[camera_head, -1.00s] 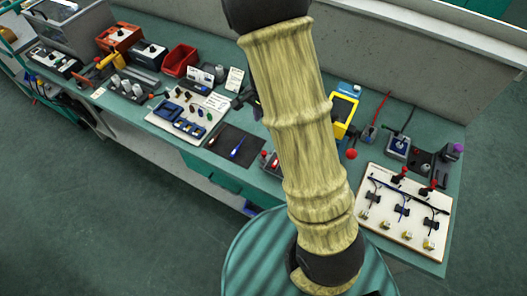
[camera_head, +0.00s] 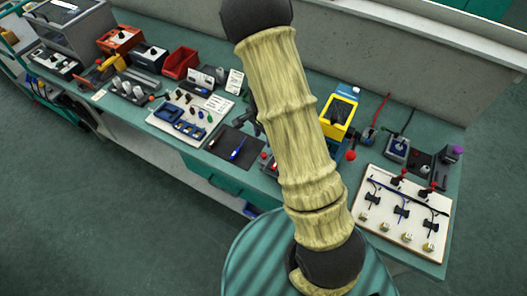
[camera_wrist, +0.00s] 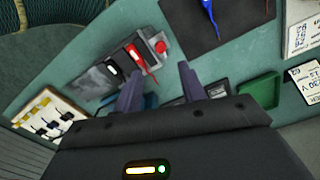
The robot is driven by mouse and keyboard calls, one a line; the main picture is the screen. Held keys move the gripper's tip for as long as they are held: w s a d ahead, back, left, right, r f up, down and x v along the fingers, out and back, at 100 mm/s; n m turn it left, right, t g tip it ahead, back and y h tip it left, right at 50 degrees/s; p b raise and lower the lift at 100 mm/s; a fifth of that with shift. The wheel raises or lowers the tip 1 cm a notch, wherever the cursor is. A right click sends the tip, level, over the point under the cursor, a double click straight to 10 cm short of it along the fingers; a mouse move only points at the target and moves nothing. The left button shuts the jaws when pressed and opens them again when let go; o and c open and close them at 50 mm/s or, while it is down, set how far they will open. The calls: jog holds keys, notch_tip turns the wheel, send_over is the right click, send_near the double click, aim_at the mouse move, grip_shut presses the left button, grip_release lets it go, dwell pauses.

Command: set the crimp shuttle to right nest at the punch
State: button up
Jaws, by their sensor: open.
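My gripper (camera_wrist: 160,85) is open in the wrist view, its two dark fingers apart above the bench with nothing seen between them. Beyond the fingertips is a low grey fixture (camera_wrist: 95,82) with a dark block bearing a white-tipped part (camera_wrist: 111,68) and a red part (camera_wrist: 139,56). A red knob (camera_wrist: 160,47) stands beside it. This may be the punch with its shuttle; I cannot tell which part is the shuttle or which nest it is in. In the head view, my arm hides much of this fixture, and its left end (camera_head: 269,162) shows beside the arm.
A dark mat (camera_head: 231,146) with a blue-handled tool lies left of the fixture. A yellow box (camera_head: 335,117) stands behind my arm. A white board (camera_head: 389,238) with red-knobbed clamps is at the right. Bins and trays crowd the left of the bench (camera_head: 437,131).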

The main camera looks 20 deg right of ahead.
aim_at(264, 155)
notch_tip(264, 155, down, 10)
jog(key=shift+f+p, duration=0.1)
jog(key=shift+p, duration=0.4)
grip_shut()
